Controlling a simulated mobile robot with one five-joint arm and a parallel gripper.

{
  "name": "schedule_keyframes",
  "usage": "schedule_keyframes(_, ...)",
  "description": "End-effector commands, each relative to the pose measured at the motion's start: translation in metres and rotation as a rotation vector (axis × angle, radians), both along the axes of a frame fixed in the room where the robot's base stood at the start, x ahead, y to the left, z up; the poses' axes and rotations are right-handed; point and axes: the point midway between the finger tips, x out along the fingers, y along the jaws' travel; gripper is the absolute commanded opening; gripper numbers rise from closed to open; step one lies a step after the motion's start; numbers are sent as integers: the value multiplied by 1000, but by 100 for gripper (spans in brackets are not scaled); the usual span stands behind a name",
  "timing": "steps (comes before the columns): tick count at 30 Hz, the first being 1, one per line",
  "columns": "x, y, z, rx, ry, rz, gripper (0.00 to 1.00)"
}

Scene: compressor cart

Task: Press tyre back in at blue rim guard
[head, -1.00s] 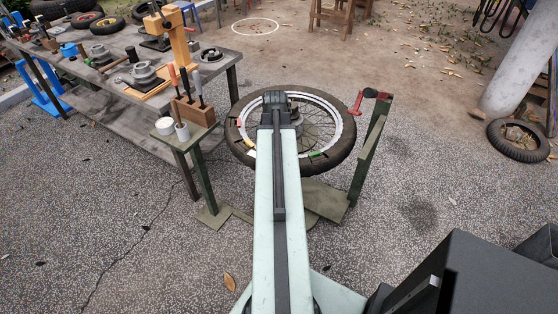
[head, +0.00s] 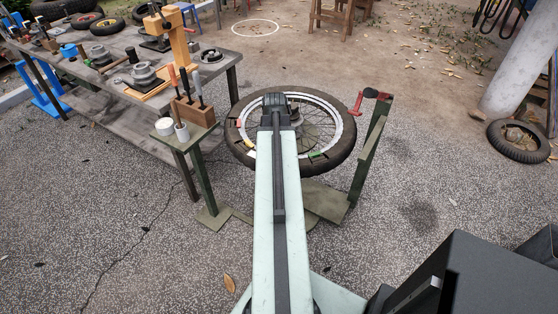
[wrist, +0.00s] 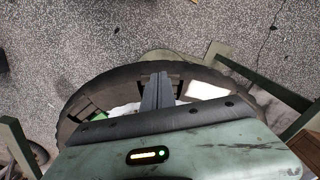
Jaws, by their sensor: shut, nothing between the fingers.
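The dark tyre (head: 342,160) and its white rim (head: 337,107) with wire spokes lie flat on a stand. A green rim guard (head: 315,154) sits at the near right of the rim, a yellow one (head: 250,143) at the near left, and a red one (head: 239,123) at the left. I cannot make out the blue rim guard; my arm covers part of the rim. My gripper (wrist: 160,80) is shut and empty over the wheel, its fingers pointing at the tyre's edge in the wrist view. Whether they touch the tyre, I cannot tell. The tyre also shows there (wrist: 90,88).
A green post (head: 370,150) with a red-handled clamp (head: 376,94) stands right of the wheel. A small green stand (head: 190,138) with a wooden tool block is at left, before a long workbench (head: 130,95). A spare tyre (head: 518,142) lies far right. Open paving lies between.

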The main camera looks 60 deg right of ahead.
Motion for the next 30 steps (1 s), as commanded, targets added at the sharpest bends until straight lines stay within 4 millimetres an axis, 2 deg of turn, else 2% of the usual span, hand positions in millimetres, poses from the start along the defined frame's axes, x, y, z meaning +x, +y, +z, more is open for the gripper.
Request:
schedule_keyframes(3, 0, 0, 19, 0, 0, 0, 0)
schedule_keyframes(18, 0, 0, 76, 0, 0, 0, 0)
schedule_keyframes(30, 0, 0, 76, 0, 0, 0, 0)
